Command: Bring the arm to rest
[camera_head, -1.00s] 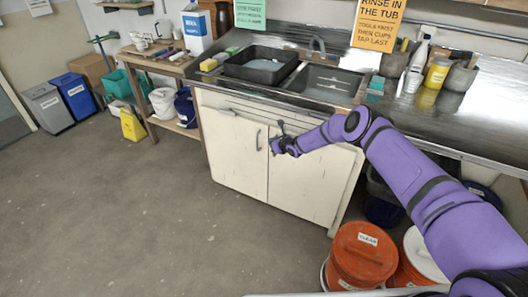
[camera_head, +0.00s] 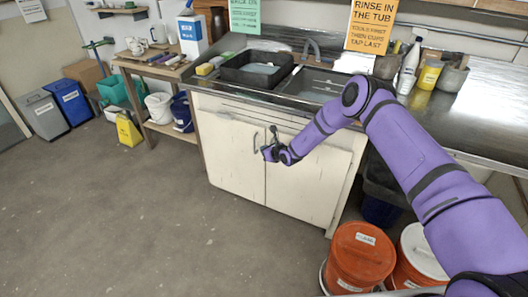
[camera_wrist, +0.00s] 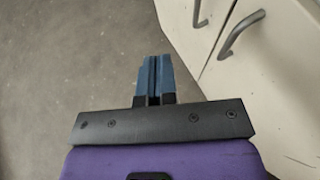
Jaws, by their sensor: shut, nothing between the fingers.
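My gripper (camera_head: 268,153) is in front of the white cabinet doors under the sink, near the door handle in the head view. In the wrist view its two blue-grey fingers (camera_wrist: 153,75) lie side by side, shut, with nothing held. The purple arm is bent, its elbow up in front of the sink counter and its forearm slanting down to the left. In the wrist view the fingertips show over bare grey floor, left of the cabinet.
The white cabinet (camera_head: 235,165) has door handles (camera_wrist: 240,32) close to the right of my gripper. Orange buckets (camera_head: 358,258) stand on the floor below my arm. A wooden side table (camera_head: 150,75) stands left of the sink.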

